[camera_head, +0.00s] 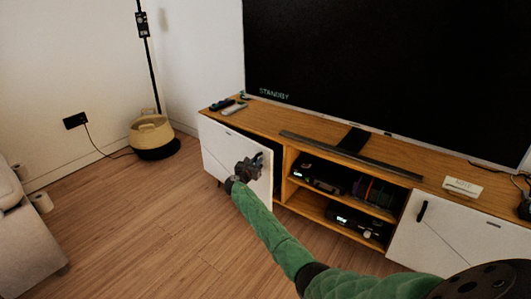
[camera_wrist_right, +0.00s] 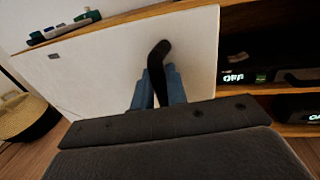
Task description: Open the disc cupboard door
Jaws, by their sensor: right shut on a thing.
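A white cupboard door (camera_head: 222,145) is at the left end of the wooden media console. It stands ajar, with a dark gap along its right edge; it also fills the middle of the right wrist view (camera_wrist_right: 100,70). My right gripper (camera_head: 250,168) is at the right part of this door. In the right wrist view its blue fingers (camera_wrist_right: 158,88) are closed around the black upright handle (camera_wrist_right: 159,52). The fingers hide the handle's lower part. The cupboard's inside is too dark to make out. My left gripper is out of view.
Open shelves with black devices (camera_head: 320,174) are right of the door. A second white door (camera_head: 445,235) with a black handle is at the right. The floor before the door is clear.

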